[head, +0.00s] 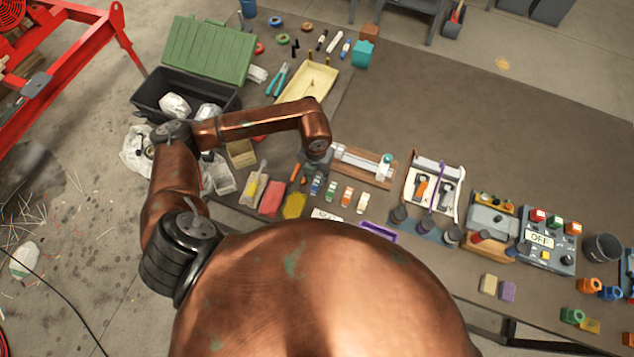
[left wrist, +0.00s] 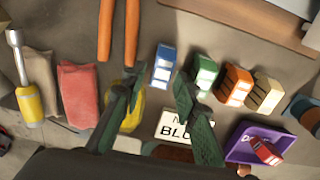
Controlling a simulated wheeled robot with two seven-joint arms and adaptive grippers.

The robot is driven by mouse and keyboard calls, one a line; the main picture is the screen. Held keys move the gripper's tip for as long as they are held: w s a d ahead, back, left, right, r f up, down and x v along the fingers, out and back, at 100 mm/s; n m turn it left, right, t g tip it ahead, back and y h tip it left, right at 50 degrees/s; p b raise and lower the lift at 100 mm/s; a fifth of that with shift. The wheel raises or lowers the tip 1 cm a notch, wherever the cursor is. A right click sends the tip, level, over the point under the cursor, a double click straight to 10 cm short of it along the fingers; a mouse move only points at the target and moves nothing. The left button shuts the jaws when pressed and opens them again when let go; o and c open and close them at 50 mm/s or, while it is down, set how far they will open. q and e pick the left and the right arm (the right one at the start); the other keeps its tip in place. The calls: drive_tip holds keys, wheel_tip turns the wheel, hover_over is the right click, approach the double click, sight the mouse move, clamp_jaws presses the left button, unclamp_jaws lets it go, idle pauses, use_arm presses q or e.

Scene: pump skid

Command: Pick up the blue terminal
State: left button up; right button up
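The blue terminal (head: 316,184) is a small blue-and-white block at the left end of a row on the bench. In the left wrist view the blue terminal (left wrist: 163,65) lies ahead of and between my open fingertips, with nothing gripping it. My left gripper (left wrist: 158,86) is open and empty; the right finger overlaps the edge of the green terminal (left wrist: 205,76) in that picture. In the head view my left gripper (head: 313,163) hangs just behind the row, mostly hidden under its arm. Its height above the bench is unclear. My right gripper is not in view.
An orange terminal (left wrist: 236,86) and a cream one (left wrist: 266,94) continue the row. A purple tray (left wrist: 236,148) holds a red block. A partly hidden card (left wrist: 186,125) reads "BLU".

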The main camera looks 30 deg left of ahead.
sight(317, 181)
use_arm(q)
wheel_tip(317, 181, down, 4)
drive_tip(key=shift+w+r, duration=0.15)
drive_tip(key=shift+r, duration=0.05)
drive_tip(key=shift+c, duration=0.5)
clamp_jaws()
